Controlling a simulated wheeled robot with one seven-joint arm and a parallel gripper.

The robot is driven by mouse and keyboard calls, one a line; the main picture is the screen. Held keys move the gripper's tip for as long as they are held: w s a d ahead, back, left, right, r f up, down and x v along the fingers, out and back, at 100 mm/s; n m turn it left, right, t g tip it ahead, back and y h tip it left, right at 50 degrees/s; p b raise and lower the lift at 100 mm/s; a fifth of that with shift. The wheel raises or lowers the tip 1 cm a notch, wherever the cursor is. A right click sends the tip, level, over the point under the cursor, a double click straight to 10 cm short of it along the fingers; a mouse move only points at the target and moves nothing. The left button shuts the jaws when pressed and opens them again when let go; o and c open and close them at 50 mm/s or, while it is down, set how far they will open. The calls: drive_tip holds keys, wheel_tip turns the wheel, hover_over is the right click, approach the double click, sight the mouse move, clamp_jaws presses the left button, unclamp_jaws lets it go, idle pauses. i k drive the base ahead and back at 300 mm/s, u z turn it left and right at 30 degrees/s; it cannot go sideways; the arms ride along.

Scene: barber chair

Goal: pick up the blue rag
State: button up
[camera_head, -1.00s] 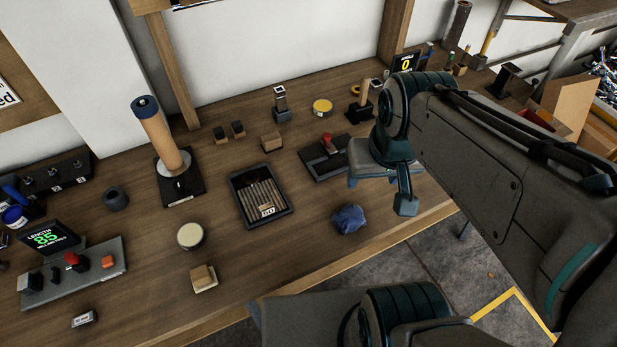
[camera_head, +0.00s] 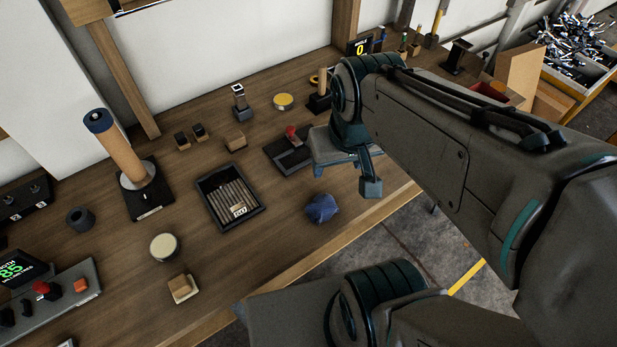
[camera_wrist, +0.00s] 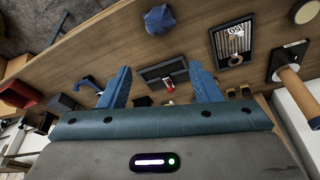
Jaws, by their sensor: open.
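The blue rag (camera_head: 321,208) lies crumpled on the wooden workbench (camera_head: 285,239), near its front edge. It also shows in the wrist view (camera_wrist: 159,19), beyond my fingertips and near the top. My gripper (camera_wrist: 158,84) is open, its two blue fingers wide apart with nothing between them. In the head view my gripper (camera_head: 345,168) is up and to the right of the rag, apart from it, and partly hidden by my arm.
A black tray of rods (camera_head: 207,192) lies left of the rag. A black device with a red knob (camera_head: 291,134) sits behind it. A round tin (camera_head: 164,247) and a small wooden block (camera_head: 182,288) stand front left. Bare bench surrounds the rag.

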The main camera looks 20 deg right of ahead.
sight(321, 208)
drive_tip(key=k, duration=0.5)
drive_tip(key=u, duration=3.7)
drive_tip(key=k, duration=1.75)
drive_tip(key=z, duration=1.8)
drive_tip(key=i, duration=0.55)
drive_tip(key=z, duration=0.05)
